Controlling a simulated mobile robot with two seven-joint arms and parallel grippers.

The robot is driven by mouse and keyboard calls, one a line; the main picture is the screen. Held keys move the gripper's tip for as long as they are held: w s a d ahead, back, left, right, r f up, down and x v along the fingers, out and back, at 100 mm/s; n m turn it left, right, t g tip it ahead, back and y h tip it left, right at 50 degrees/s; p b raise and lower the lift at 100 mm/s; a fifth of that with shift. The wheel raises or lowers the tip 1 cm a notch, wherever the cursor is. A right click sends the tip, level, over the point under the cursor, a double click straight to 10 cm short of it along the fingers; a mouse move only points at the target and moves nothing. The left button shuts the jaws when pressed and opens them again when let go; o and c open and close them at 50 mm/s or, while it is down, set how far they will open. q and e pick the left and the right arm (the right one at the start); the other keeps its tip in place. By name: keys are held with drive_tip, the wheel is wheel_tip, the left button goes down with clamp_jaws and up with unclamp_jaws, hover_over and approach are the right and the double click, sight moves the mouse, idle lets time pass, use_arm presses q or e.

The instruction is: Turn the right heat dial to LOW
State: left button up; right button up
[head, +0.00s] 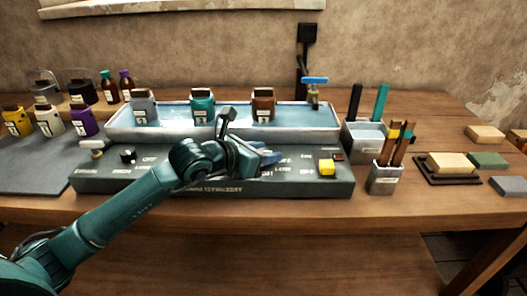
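A grey control panel (215,188) runs along the front of the wooden table. A black dial (128,156) stands on its left part, with small printed labels around it. My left arm reaches in from the left across the panel. My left gripper (268,157) is low over the panel's right half, among printed labels. The right heat dial does not show; the gripper and wrist cover that part of the panel. I cannot tell whether the fingers touch or hold it, or how wide they are. My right gripper is not in view.
A long bath tray (325,118) with several capped jars stands behind the panel, below a blue-handled tap (314,82). A cup of sticks (383,180) stands to the right. Bottles (48,121) stand at left.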

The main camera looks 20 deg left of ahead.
use_arm(q)
drive_tip(key=c, duration=0.6)
drive_tip(key=shift+c, duration=0.2)
